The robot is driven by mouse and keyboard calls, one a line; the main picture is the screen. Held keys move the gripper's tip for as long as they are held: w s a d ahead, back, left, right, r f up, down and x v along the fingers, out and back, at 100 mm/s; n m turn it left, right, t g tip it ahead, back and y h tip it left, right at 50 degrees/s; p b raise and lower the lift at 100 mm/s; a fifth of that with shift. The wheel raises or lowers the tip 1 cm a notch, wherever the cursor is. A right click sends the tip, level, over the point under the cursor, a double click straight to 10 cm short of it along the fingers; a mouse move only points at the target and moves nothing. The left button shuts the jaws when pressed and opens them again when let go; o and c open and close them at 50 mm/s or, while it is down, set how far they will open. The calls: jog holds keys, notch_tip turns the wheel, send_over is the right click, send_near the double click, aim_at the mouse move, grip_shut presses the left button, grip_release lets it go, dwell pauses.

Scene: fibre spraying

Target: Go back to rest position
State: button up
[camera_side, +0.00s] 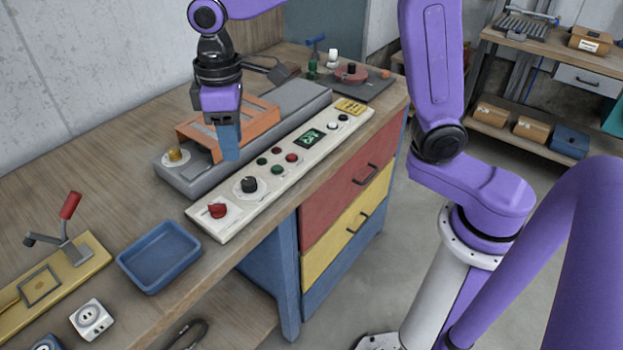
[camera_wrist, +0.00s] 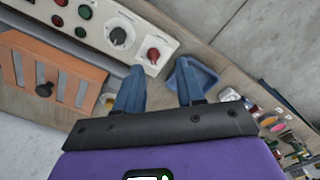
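My gripper (camera_side: 229,157) hangs with its blue fingers pointing down over the bench, in front of the orange slotted cover (camera_side: 262,124) and above the white control panel (camera_side: 232,212). In the wrist view my gripper (camera_wrist: 160,66) shows two blue fingers well apart with nothing between them. The panel also shows in the wrist view (camera_wrist: 93,30), with its red knob (camera_wrist: 153,55) near the left fingertip in the picture. The exact height of the fingertips over the panel is hard to tell.
The grey machine (camera_side: 293,99) carries the orange cover and a brass knob (camera_side: 175,156). A blue tray (camera_side: 158,256) and a yellow base with a red-handled lever (camera_side: 70,206) sit at the bench's near left. A dark plate (camera_side: 372,88) lies at the far end. Bare wood lies behind the machine.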

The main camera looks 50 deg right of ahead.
jog(key=s+d+f+n, duration=0.2)
jog(key=s+d, duration=0.5)
jog(key=s, duration=0.5)
jog(key=s+d+f+n, duration=0.2)
jog(key=s+d, duration=0.6)
jog(key=s, duration=0.3)
jog(key=shift+s+f, duration=0.3)
jog(key=shift+s, duration=0.1)
dwell(0.5)
